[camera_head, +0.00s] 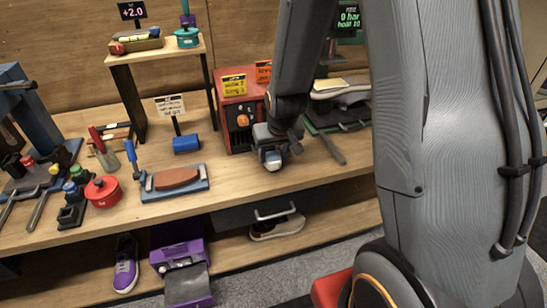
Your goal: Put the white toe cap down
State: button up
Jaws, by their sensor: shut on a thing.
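My gripper (268,150) points down over the workbench (240,185), in front of the red box. It is shut on the small white toe cap (272,162), which shows just below the fingers. The cap is partly hidden by the gripper. I cannot tell whether the cap touches the bench top or hangs just above it.
The red box (239,112) with an orange knob stands close behind my gripper. A tray with a brown pad (176,178) and a blue block (187,144) lie left. A sneaker (341,87) rests at the back right. The bench front edge is near, with a drawer handle (275,212) below.

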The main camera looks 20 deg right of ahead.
jog(key=shift+f, duration=0.85)
jog(key=o, duration=1.1)
jog(key=shift+f, duration=0.1)
jog(key=shift+c, duration=0.2)
jog(key=b+v, duration=0.2)
jog(key=v, duration=1)
jog(key=s+f+g, duration=0.2)
jog(key=s+g, duration=0.1)
jog(key=s, duration=0.9)
jog(key=shift+s, duration=0.4)
jog(key=shift+o, duration=0.2)
jog(key=shift+f, duration=0.1)
